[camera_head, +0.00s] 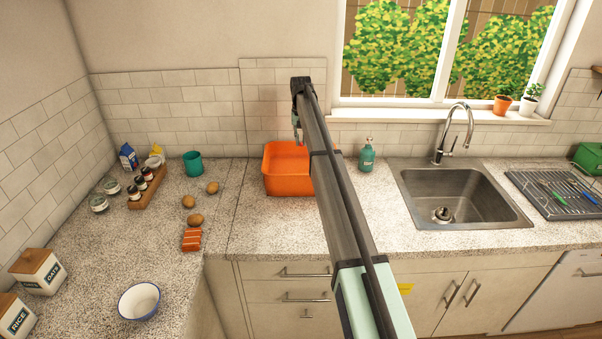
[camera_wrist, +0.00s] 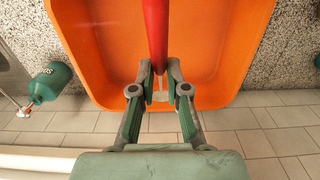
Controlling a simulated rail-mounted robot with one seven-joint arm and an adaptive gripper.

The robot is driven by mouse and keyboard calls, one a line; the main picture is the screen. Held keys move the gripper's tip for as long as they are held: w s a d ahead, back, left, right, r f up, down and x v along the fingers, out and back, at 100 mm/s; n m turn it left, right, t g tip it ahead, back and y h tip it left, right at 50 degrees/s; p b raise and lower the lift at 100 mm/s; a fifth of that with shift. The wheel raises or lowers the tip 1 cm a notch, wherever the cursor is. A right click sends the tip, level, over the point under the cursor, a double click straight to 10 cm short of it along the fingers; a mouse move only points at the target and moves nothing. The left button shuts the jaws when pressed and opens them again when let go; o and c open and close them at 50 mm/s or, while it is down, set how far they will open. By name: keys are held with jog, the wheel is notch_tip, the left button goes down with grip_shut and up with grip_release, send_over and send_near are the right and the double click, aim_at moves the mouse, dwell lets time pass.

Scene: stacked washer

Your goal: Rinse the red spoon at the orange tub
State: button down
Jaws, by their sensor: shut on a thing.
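The orange tub (camera_head: 280,182) stands on the counter against the tiled wall, left of the sink. It also fills the upper part of the wrist view (camera_wrist: 90,55). My gripper (camera_wrist: 160,78) is shut on the red spoon (camera_wrist: 156,30), whose red shaft runs up out of the top of the wrist view, over the tub. The far end of the spoon is cut off there. In the head view my gripper (camera_head: 297,132) is above the tub, small and partly hidden by my arm. I cannot tell the spoon's height over the tub or see water inside.
A teal soap bottle (camera_head: 367,156) stands right of the tub, before the sink (camera_head: 458,195) and tap. Left of the tub are a teal cup (camera_head: 193,163), brown eggs and a jar rack. The window sill (camera_head: 420,117) juts out at the back. The front counter is clear.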

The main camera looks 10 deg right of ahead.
jog(key=shift+r+p, duration=0.4)
jog(key=shift+r, duration=1.6)
jog(key=s+f+b, duration=0.3)
jog(key=s+f, duration=0.2)
jog(key=s, duration=0.8)
jog(key=s+f+n+b, duration=0.1)
jog(key=s+f+b, duration=0.3)
jog(key=s, duration=0.9)
jog(key=s+f+b, duration=0.3)
jog(key=s+f, duration=0.3)
jog(key=s, duration=0.7)
jog(key=shift+s+d+n+b, duration=0.25)
jog(key=shift+s+n+b, duration=0.05)
